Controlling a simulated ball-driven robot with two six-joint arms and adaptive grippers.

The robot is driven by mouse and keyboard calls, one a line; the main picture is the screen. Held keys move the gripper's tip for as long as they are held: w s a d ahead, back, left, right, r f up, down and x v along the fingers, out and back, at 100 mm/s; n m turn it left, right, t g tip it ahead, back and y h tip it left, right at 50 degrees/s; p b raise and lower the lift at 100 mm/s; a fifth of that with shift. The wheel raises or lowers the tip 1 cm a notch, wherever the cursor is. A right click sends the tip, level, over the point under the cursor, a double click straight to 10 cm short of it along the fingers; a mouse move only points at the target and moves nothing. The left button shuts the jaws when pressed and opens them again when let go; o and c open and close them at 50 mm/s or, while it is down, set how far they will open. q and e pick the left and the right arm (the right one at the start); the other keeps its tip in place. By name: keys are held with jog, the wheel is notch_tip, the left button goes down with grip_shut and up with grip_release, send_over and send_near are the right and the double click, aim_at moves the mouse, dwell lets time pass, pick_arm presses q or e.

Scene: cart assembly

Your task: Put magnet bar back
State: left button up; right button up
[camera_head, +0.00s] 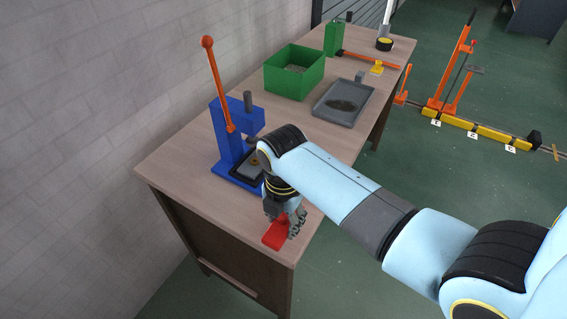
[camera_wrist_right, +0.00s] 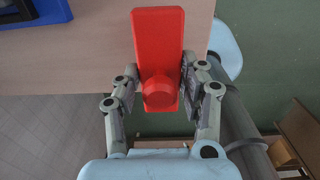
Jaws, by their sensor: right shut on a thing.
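A red bar with a round red knob, which I take to be the magnet bar (camera_head: 274,235), is at the near corner of the wooden table. My right gripper (camera_head: 295,222) points down at it, with its fingers around the bar. In the right wrist view the red bar (camera_wrist_right: 160,45) lies between the two fingers of my right gripper (camera_wrist_right: 160,92), at the knob end. The gripper is shut on it. The bar is over or on the table's edge; I cannot tell whether it touches the tabletop. My left gripper is not in view.
A blue press (camera_head: 226,140) with an orange lever stands just behind my right gripper. Further back are a green bin (camera_head: 294,84), a grey tray (camera_head: 330,112) and a green box (camera_head: 333,38). The wooden tabletop (camera_head: 185,165) left of the press is clear.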

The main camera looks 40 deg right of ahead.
jog(key=shift+f, duration=0.8)
jog(key=o, duration=1.3)
jog(key=shift+f, duration=0.15)
jog(key=shift+o, duration=0.2)
notch_tip(320, 180, up, 12)
jog(key=shift+r+p, duration=0.15)
jog(key=shift+p, duration=0.2)
